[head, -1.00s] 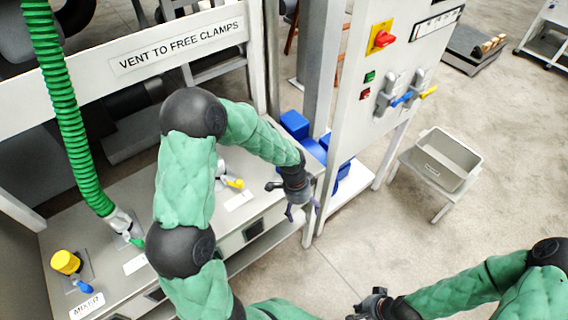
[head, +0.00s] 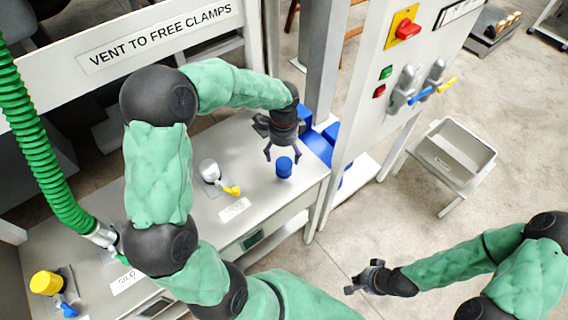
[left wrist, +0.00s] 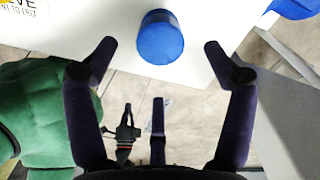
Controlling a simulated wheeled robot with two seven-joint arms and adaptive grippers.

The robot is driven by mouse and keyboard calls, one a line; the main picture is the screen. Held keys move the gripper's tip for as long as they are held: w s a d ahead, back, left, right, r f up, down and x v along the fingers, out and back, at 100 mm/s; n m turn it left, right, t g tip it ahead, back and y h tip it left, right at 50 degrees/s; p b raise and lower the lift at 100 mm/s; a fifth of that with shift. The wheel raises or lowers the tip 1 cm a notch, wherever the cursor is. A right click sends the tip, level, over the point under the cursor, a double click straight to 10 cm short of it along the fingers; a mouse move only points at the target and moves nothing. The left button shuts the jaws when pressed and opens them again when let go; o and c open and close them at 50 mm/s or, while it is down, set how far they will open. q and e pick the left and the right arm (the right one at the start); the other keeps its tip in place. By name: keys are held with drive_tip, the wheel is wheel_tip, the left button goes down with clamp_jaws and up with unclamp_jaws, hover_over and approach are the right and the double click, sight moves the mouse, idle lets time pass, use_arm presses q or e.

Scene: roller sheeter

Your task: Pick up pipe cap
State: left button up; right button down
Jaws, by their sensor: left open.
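The pipe cap (head: 284,168) is a small blue cylinder standing on the light grey bench top near its right end. It also shows at the top middle of the left wrist view (left wrist: 160,38). My left gripper (head: 283,155) is open, with its fingers pointing down just above and behind the cap in the head view. In the left wrist view, the left gripper's fingertips (left wrist: 159,48) are spread on either side of the cap, with gaps on both sides. My right gripper (head: 364,282) is over the floor at the lower right, away from the bench; its finger opening is unclear.
A valve with a yellow handle (head: 230,190) stands left of the cap on the bench. A control panel post (head: 345,140) rises to the right.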

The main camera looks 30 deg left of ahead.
sight(284, 162)
use_arm(q)
wheel_tip(284, 162, down, 3)
drive_tip(key=shift+f+b, duration=0.2)
drive_tip(key=shift+b, duration=0.15)
wheel_tip(284, 162, down, 5)
drive_tip(key=shift+d+f+b, duration=0.1)
drive_tip(key=shift+b, duration=1.15)
drive_tip(key=c, duration=1.4)
drive_tip(key=shift+o, duration=0.2)
drive_tip(key=shift+r, duration=0.2)
